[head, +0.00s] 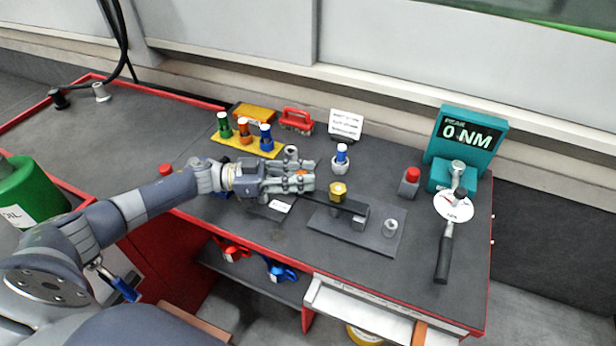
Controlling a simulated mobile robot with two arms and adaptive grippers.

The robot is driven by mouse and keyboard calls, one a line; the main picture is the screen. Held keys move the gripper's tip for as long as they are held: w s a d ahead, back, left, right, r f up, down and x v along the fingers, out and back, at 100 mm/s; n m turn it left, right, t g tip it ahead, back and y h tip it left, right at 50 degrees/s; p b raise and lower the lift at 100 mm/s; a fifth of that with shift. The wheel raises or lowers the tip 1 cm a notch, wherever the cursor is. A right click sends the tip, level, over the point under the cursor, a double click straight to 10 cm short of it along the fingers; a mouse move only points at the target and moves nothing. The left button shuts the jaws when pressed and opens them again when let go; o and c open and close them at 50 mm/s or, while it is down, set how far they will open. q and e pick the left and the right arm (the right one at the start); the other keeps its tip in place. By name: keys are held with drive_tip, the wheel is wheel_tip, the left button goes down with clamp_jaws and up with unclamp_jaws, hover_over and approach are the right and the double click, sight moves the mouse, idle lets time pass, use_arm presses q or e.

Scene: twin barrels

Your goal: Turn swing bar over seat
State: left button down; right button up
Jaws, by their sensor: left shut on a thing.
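The swing bar (350,205) is a dark bar above a grey base plate (375,239), with a grey block at its right end. A yellow hexagonal piece (338,188) stands at its middle. A short pale hollow cylinder (391,228), which looks like the seat, stands on the plate to the right of the block, apart from the bar. My left gripper (306,180) is shut at the bar's left end, and a bit of orange shows between its fingers. The fingers hide the exact hold. My right gripper is not in view.
A teal display reading 0 NM (466,135) stands at the back right, with a black-handled wrench (444,250) in front. A red button (409,181), a blue-topped white piece (341,158) and a yellow rack (245,143) of coloured pieces stand on the bench.

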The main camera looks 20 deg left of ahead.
use_arm(q)
drive_tip(key=shift+f, duration=0.15)
drive_tip(key=c, duration=1.3)
unclamp_jaws()
wheel_tip(320, 180, up, 10)
drive_tip(key=shift+r, duration=0.1)
